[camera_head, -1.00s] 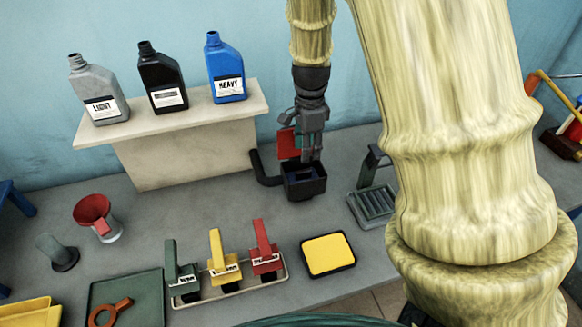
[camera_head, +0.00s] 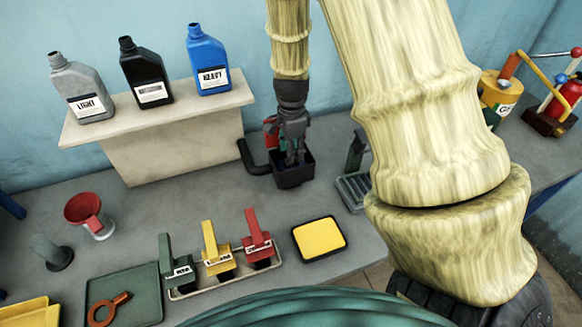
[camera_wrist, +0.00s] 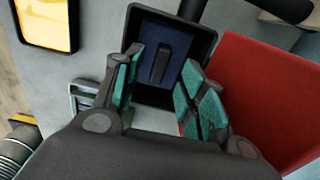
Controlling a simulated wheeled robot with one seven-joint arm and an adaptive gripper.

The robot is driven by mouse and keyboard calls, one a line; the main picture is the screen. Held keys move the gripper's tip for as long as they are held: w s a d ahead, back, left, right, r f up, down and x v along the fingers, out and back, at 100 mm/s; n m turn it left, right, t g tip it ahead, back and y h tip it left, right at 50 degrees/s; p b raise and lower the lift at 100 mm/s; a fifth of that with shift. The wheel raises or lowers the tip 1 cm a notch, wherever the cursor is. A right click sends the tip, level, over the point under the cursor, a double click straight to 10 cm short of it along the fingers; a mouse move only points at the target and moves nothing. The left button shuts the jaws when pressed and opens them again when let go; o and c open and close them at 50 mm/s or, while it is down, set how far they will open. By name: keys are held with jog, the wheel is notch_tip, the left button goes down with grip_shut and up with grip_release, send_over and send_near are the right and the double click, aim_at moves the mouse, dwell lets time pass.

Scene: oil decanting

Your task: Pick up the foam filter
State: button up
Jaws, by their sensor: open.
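A black open box (camera_head: 293,181) stands on the bench and shows close up in the wrist view (camera_wrist: 207,42). Inside it lies a dark blue pad with an upright black tab (camera_wrist: 160,62); this looks like the foam filter. My gripper (camera_head: 293,160) points down into the mouth of the box. In the wrist view its teal-padded fingers (camera_wrist: 162,78) are open, one on each side of the tab, with gaps between. They hold nothing. The head view mostly hides the pad behind the gripper.
A black-framed yellow pad (camera_head: 319,238), a slotted rack (camera_head: 353,190) and three handled pieces (camera_head: 217,252) lie nearby. Bottles (camera_head: 143,72) stand on a raised shelf.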

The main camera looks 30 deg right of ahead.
aim_at(292, 166)
jog(key=shift+f+p, duration=0.45)
jog(key=shift+f, duration=1.55)
grip_shut()
